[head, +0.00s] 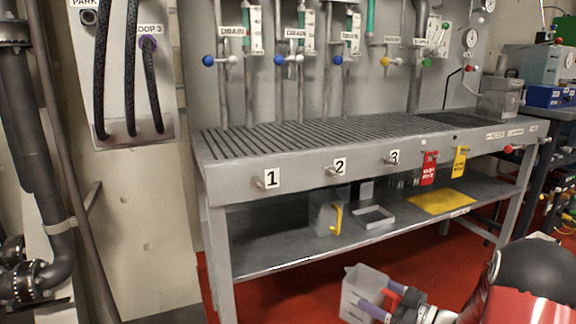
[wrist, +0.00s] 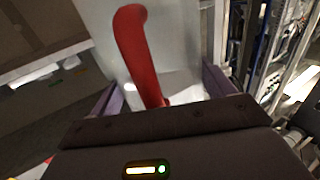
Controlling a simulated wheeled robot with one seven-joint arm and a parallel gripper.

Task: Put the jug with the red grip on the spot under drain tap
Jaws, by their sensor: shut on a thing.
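The jug (head: 357,290) is pale and translucent, with a red grip (head: 392,296). It is low in front of the bench, above the red floor. My gripper (head: 380,300) has its purple fingers shut on the jug at the red grip. In the wrist view the red grip (wrist: 138,50) stands between the fingers, with the pale jug wall behind it. Several drain taps with blue knobs (head: 279,60) hang on the back panel under DRAIN signs, above the slatted bench top (head: 300,140). Which spot is meant cannot be told from the signs.
The bench front edge carries labels 1 (head: 272,179), 2 and 3, with small knobs sticking out, and red and yellow tags (head: 429,168). On the lower shelf are a yellow-gripped jug (head: 325,216), a white square frame (head: 373,217) and a yellow mat (head: 441,202). The slatted top is clear.

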